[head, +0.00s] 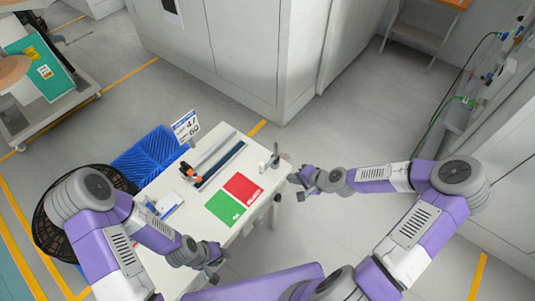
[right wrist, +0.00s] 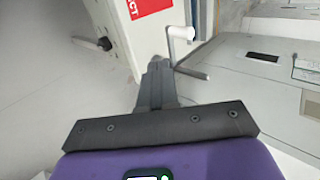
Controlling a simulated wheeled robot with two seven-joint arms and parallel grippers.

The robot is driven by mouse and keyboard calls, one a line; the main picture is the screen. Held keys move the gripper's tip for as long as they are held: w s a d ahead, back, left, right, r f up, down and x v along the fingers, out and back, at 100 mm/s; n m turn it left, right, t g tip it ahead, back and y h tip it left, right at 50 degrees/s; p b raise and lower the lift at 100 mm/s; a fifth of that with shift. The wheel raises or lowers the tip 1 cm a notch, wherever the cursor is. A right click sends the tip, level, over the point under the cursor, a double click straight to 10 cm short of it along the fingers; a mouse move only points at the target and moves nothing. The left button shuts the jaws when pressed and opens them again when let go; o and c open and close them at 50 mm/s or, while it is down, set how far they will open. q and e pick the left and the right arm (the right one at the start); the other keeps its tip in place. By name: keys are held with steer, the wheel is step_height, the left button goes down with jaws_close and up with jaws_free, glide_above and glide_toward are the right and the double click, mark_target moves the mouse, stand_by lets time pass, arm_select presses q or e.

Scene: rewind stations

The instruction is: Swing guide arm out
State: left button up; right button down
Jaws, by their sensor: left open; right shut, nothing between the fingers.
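The guide arm (head: 276,158) is a small grey-and-white fitting at the far right corner of the white station table (head: 262,207). In the right wrist view the guide arm (right wrist: 192,73) shows as a white post with a thin grey rod at its foot. My right gripper (head: 297,182) is shut and empty, just right of that corner. Its fingers (right wrist: 158,72) in the right wrist view lie close to the rod; I cannot tell whether they touch it. My left gripper (head: 213,263) is open and empty by the table's front edge.
A red card (head: 243,187) and a green card (head: 223,208) lie on the table, with an orange-handled tool (head: 188,171) and a number sign (head: 186,127) behind. A blue crate (head: 148,152) stands at the left. A grey cabinet (head: 232,55) stands behind. Floor right of the table is clear.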

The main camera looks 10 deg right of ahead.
steer(key=shift+d+r, duration=0.2)
steer(key=shift+r, duration=0.1)
steer(key=p, duration=0.1)
glide_toward(263, 169)
steer(key=x, duration=0.5)
steer(key=shift+d+f, duration=0.1)
steer(key=shift+f, duration=0.4)
steer(key=shift+w+a, duration=0.2)
steer(key=shift+w, duration=0.15)
steer(key=shift+a, duration=0.15)
